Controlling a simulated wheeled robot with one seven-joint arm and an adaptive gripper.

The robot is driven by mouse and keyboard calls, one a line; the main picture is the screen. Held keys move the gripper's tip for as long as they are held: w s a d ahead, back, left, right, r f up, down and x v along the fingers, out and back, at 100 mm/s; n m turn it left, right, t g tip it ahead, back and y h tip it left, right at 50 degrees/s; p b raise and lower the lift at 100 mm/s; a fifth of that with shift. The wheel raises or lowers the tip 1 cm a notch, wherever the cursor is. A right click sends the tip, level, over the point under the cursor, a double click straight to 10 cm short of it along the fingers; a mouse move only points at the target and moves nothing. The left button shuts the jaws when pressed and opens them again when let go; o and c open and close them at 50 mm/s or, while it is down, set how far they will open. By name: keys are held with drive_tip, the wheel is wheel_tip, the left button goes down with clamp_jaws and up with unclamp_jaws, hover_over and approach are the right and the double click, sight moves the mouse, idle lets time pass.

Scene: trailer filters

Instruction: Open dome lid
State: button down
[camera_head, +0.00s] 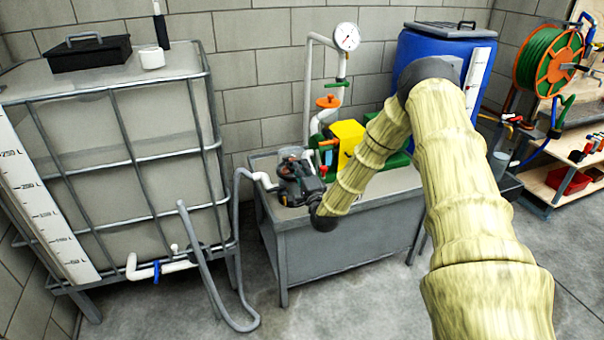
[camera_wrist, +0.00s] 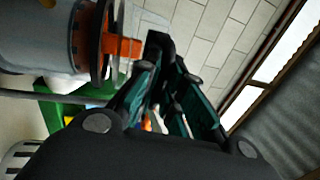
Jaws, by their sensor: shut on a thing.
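My gripper (camera_head: 297,170) is at the left end of the metal bench, among the equipment there. In the wrist view my gripper (camera_wrist: 160,55) has its dark green fingers brought together near the tips. What lies between the tips is small and dark, and I cannot make it out. Just left of the tips is a grey cylindrical housing (camera_wrist: 45,40) with a dark rim and an orange fitting (camera_wrist: 130,48). I cannot tell whether the tips touch the fitting. I cannot make out a dome lid for certain in either view; my gripper and arm hide part of the bench top.
The metal bench (camera_head: 330,255) carries a yellow box (camera_head: 346,138), green parts and a white pipe with a gauge (camera_head: 346,37). A caged tank (camera_head: 130,140) stands left, a blue barrel (camera_head: 420,50) behind. A grey hose (camera_head: 205,265) hangs between tank and bench.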

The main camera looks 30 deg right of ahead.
drive_tip(key=c, duration=1.5)
unclamp_jaws()
drive_tip(key=v, duration=1.2)
drive_tip(key=shift+s+f, duration=0.1)
drive_tip(key=shift+d, duration=0.1)
